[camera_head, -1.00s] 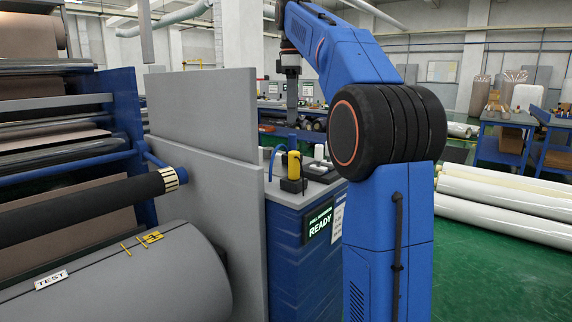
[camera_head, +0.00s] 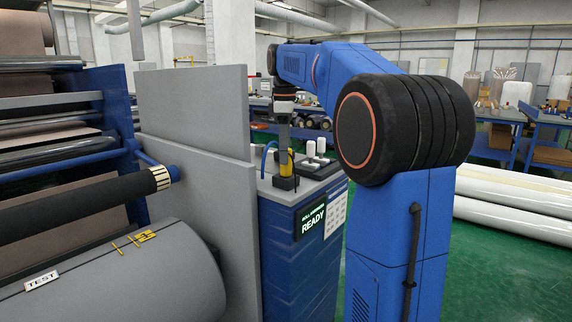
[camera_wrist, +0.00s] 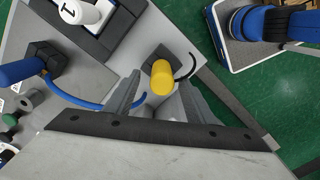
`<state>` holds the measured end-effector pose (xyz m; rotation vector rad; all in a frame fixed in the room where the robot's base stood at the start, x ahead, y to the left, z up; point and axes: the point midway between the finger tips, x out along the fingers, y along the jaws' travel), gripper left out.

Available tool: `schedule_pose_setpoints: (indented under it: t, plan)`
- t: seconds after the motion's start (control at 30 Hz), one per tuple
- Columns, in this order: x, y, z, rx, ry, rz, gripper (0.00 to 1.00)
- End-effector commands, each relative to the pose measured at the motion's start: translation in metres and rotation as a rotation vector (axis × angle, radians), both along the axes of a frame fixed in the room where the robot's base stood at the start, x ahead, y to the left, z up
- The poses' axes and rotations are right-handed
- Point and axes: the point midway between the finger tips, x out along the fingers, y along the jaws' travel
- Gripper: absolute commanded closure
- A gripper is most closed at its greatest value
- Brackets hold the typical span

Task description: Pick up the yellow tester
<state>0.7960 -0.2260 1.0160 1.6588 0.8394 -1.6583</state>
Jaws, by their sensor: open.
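The yellow tester (camera_head: 286,163) stands upright in a dark holder (camera_head: 285,183) on top of the blue cabinet, in the head view. In the wrist view the tester (camera_wrist: 162,77) is seen from above, its yellow end between and just beyond my fingers. My gripper (camera_head: 284,145) points down over the tester and partly hides it. In the wrist view my gripper (camera_wrist: 160,98) has its two grey fingers apart, with nothing held. I cannot tell whether the fingertips reach down beside the tester.
Grey upright panels (camera_head: 195,110) stand left of the cabinet (camera_head: 290,250). A blue tool (camera_wrist: 22,70) with a blue cable and a white piece marked T (camera_wrist: 82,10) sit near the tester. Green floor lies right of the cabinet.

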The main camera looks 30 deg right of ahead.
Motion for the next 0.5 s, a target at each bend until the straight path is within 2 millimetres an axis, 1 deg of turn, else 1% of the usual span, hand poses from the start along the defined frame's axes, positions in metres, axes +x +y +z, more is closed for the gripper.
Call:
schedule_pose_setpoints:
  t: [0.2, 0.3, 0.4, 0.5]
  plan:
    - [-0.005, -0.002, -0.03, 0.001, 0.003, 0.0, 0.5]
    - [-0.004, -0.002, -0.04, 0.001, 0.001, 0.0, 0.5]
    - [-0.004, -0.002, -0.045, 0.001, 0.001, 0.0, 0.5]
    - [-0.004, -0.002, -0.046, 0.0, 0.0, 0.0, 0.5]
